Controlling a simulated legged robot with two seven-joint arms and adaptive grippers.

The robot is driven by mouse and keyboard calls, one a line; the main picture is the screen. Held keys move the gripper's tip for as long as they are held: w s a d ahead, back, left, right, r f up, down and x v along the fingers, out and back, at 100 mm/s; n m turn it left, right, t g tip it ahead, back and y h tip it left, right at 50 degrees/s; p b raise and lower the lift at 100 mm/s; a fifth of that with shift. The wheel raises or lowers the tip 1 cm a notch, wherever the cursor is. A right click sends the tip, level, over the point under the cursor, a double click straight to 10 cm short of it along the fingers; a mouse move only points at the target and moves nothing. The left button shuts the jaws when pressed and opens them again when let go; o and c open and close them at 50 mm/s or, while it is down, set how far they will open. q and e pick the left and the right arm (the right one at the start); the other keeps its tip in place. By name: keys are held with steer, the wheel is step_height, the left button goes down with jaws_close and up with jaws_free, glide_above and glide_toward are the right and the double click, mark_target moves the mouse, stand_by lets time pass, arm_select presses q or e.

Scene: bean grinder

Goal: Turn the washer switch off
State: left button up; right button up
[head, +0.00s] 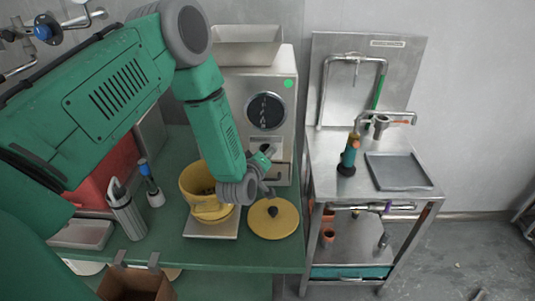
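A steel sink-like stand (322,160) with a bent pipe frame, a tap and a tall back panel (345,95) stands right of centre; it may be the washer. I cannot make out a washer switch for certain. A steel machine (228,88) with a dark round dial (265,111) and a green dot (288,83) stands left of it. My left arm reaches in from the left across the green table. My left gripper (265,172) is at the lower front of the steel machine, small and partly hidden by its wrist; its opening is unclear. My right gripper is not in view.
On the green table (170,250) are a yellow pot (200,187) on a scale-like plate, a yellow lid (274,223), a grey canister (127,217) and a brush-like tool (150,183). A teal-and-orange tool (349,158) and a grey tray (397,172) sit on the stand.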

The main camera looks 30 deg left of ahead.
arm_select(q)
steer(key=shift+a, duration=0.25)
steer(key=shift+a+f, duration=0.1)
steer(key=shift+a, duration=0.1)
steer(key=c, duration=0.6)
steer(key=shift+a, duration=0.2)
jaws_close()
steer(key=shift+d+g, duration=0.3)
steer(key=shift+d, duration=0.05)
steer(key=shift+a+m+g+y+p, duration=0.1)
steer(key=shift+m+g+y+p, duration=0.35)
steer(key=shift+m, duration=0.75)
steer(key=shift+d+m+g+y, duration=0.2)
steer(key=shift+m+g+y, duration=0.35)
steer(key=shift+m, duration=0.65)
steer(key=shift+s+f+m+g+y+p, duration=0.15)
steer(key=shift+m+g+y+p, duration=0.25)
steer(key=shift+m+y, duration=0.45)
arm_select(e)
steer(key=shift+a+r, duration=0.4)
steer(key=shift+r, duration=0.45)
arm_select(q)
steer(key=shift+m, duration=0.25)
